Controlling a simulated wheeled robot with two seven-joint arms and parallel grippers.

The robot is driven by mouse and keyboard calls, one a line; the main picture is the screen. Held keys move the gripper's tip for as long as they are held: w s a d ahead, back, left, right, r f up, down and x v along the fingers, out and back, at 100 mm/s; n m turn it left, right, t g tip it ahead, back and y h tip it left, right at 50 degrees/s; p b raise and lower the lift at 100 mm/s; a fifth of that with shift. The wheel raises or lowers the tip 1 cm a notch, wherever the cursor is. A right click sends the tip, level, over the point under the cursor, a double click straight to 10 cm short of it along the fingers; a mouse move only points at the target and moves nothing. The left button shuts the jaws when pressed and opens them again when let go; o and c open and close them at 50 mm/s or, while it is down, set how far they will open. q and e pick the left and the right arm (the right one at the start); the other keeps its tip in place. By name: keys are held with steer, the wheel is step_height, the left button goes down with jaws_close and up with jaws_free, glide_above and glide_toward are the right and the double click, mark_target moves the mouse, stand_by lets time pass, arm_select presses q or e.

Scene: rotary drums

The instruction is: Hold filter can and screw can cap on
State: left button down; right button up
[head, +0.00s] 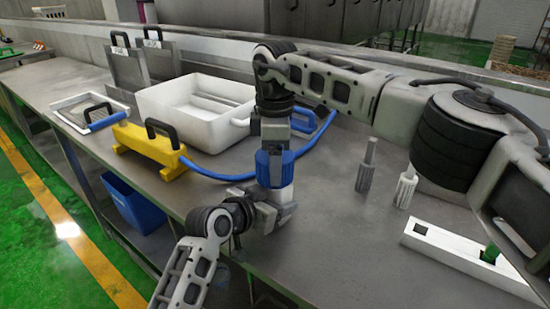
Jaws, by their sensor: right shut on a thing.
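My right arm comes in from the right and bends down, with my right gripper (272,143) pointing at the bench. It is shut on a blue cap-like part (269,168). A pale piece that looks like the filter can (281,194) sits right under the blue part; I cannot tell whether the two are joined or only touching. My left gripper (270,213) comes from the lower left and is at the pale piece, just above the bench's front edge. Its fingers overlap the piece, and their opening is hidden.
A white block with holes (455,252) lies at right. A white tub (190,105), yellow block (148,145) and blue hose (225,177) are behind left.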

steer(key=m, duration=0.7)
steer(key=o, duration=0.9)
steer(key=shift+o, duration=0.2)
steer(key=shift+r, duration=0.1)
steer(key=shift+r, duration=2.2)
steer(key=shift+c, duration=0.3)
